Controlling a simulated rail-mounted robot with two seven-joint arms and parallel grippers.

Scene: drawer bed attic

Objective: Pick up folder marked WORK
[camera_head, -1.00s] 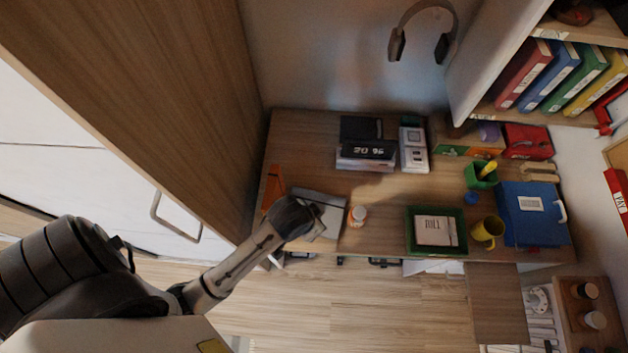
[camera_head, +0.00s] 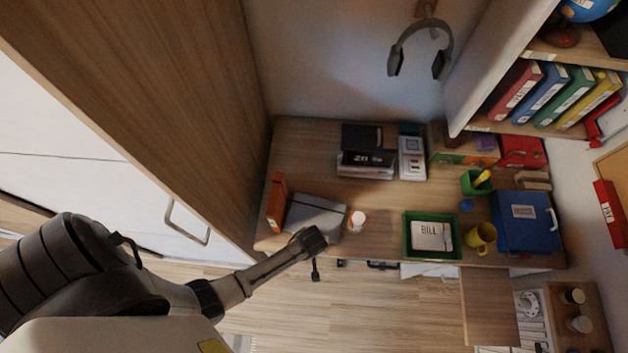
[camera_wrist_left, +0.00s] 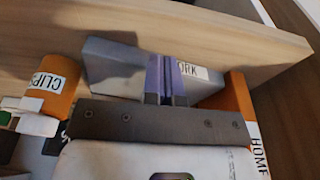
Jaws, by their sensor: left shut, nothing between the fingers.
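A grey folder (camera_head: 318,213) lies at the front left of the desk. In the left wrist view the folder (camera_wrist_left: 113,68) shows a white label, partly hidden, reading "ORK". My left gripper (camera_head: 312,243) is at the desk's front edge by the folder's near side. In the left wrist view my left gripper (camera_wrist_left: 166,80) is shut and empty, its fingers in front of the folder and covering part of it. I cannot tell whether they touch it. My right gripper is not in view.
An orange folder (camera_wrist_left: 237,97) marked HOME stands beside the grey one. The white-capped CLIPS bottle (camera_head: 356,221) is close on the other side. A green tray (camera_head: 408,240) stands further right. The wooden side panel (camera_head: 205,120) bounds the desk on the left.

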